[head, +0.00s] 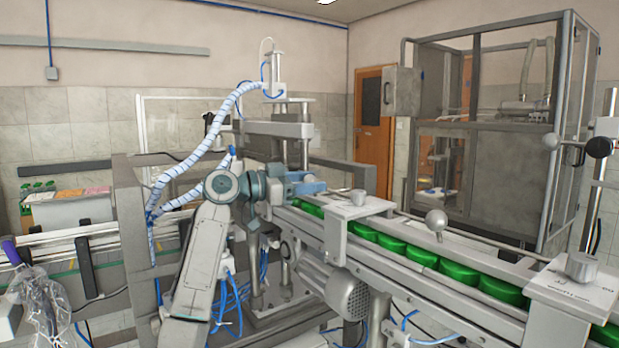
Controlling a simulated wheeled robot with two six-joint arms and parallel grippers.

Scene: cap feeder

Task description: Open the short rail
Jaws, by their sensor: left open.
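A grey metal feeder rail (410,285) runs from the middle of the head view to the lower right, with a line of green caps (420,256) in its channel. I cannot clearly tell which section is the short rail. A flat plate with a round knob (358,197) spans the rail near its far end. My left gripper (315,187) is open, at the far end of the rail, just left of this plate. Its fingertips are small and partly merge with the machine behind, so contact cannot be told. My right gripper is out of view.
A second plate with a knob (581,266) crosses the rail at the lower right. A ball-ended handle (436,219) stands above the rail. A motor (348,294) hangs below it. A vertical press unit (274,75) with blue-white hoses rises behind my left arm. A framed cabinet (500,165) stands behind.

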